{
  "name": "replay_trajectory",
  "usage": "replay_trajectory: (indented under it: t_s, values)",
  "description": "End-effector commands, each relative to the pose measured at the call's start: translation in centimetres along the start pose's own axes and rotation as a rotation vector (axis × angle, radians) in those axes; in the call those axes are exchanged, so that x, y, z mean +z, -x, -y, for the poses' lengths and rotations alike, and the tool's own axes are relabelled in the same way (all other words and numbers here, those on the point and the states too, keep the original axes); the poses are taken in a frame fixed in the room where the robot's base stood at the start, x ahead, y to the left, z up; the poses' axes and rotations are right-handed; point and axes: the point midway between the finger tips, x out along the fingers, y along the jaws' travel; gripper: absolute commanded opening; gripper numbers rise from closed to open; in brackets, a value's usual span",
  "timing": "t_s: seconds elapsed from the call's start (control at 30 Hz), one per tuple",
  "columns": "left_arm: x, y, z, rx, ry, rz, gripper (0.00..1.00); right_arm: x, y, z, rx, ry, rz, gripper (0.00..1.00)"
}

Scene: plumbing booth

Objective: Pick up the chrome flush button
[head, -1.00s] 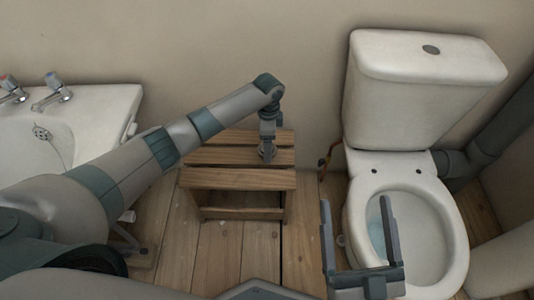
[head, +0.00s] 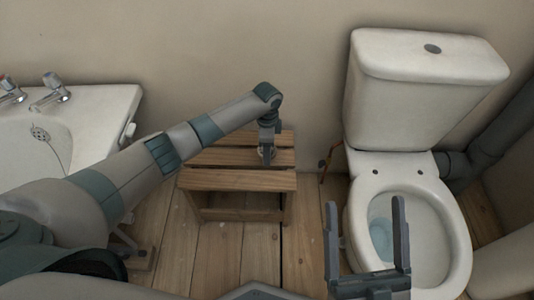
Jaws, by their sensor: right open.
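A small grey metallic oval (head: 432,49) sits in the top of the cistern lid; I cannot tell whether it is the chrome flush button or its opening. My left gripper (head: 267,154) points down at the back slats of the wooden stool (head: 240,180). A small shiny grey shape shows at its tips, mostly hidden, and I cannot tell whether it is held. My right gripper (head: 366,204) is open and empty, its two fingers pointing up the picture, in front of the toilet bowl's left side and well below the cistern.
The white toilet (head: 450,225) with its cistern (head: 420,95) stands at the right. A grey waste pipe (head: 490,135) runs beside it. A washbasin (head: 100,115) with taps is at the left. Bare floorboards (head: 262,250) lie between stool and toilet.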

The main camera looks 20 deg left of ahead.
Motion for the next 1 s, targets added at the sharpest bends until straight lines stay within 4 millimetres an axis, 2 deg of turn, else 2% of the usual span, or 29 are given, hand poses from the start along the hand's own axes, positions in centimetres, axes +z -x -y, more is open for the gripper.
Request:
replay_trajectory:
  t_s: [0.03,0.1,0.13,0.6,0.93,1.0]
  values:
    - [0.0,0.0,0.0,0.0,0.0,0.0,0.43,0.0,0.0,0.0,0.0,0.0,0.001,0.84]
    - [0.0,0.0,0.0,0.0,0.0,0.0,0.26,0.0,0.0,0.0,0.0,0.0,0.001,0.84]
    - [0.0,0.0,0.0,0.0,0.0,0.0,0.24,0.0,0.0,0.0,0.0,0.0,0.001,0.84]
    - [0.0,0.9,0.1,-0.002,0.0,-0.001,0.24,0.5,-0.1,0.0,0.0,-0.002,0.033,0.84]
    - [-0.1,4.3,0.1,-0.002,-0.001,-0.002,0.24,4.3,0.1,-0.9,0.018,-0.004,0.247,0.84]
    - [-1.1,5.0,-0.5,-0.001,-0.005,-0.004,0.24,5.4,0.2,-1.2,0.023,-0.006,0.307,0.84]
